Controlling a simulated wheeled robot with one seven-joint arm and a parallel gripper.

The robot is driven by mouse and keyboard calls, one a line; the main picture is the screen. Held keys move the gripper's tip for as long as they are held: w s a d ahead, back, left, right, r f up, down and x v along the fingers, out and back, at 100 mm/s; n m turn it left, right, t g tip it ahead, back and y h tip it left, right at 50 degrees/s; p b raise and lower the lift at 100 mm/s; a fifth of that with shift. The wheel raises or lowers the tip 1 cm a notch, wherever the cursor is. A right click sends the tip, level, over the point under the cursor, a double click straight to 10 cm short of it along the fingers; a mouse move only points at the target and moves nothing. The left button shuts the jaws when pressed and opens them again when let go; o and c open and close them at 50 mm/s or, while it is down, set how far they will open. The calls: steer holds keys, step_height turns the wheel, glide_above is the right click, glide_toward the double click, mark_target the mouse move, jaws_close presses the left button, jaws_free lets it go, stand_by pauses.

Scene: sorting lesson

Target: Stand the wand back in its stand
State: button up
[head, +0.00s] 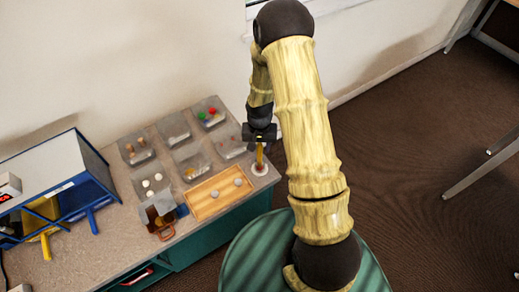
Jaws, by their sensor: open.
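The wand (260,155) is a slim yellow-brown stick near the right edge of the counter. It looks upright, with its lower end at a small round whitish stand (259,170). I cannot tell from here whether it is fully seated. My gripper (260,142) points down right at the wand's top, with its jaws open. The dark gripper body hides the upper end of the wand, and contact between fingers and wand is too small to make out.
Several clear trays (173,128) with small items stand left of my gripper. A wooden board (203,208) with two grey discs lies in front of them. A brown-orange item (163,232) is at the front edge. A blue-framed box (90,157) fills the left. The counter's right edge is close.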

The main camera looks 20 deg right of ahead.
step_height(320, 180, up, 10)
steer(key=shift+f+b, duration=0.15)
steer(key=shift+b, duration=0.55)
steer(key=shift+w, duration=0.1)
steer(key=shift+s, duration=0.2)
steer(key=s+r+n+t, duration=0.2)
steer(key=s+r+n, duration=0.1)
steer(key=s+r, duration=0.8)
steer(key=s, duration=0.3)
steer(key=shift+r+n+t, duration=0.2)
steer(key=shift+n+t, duration=0.1)
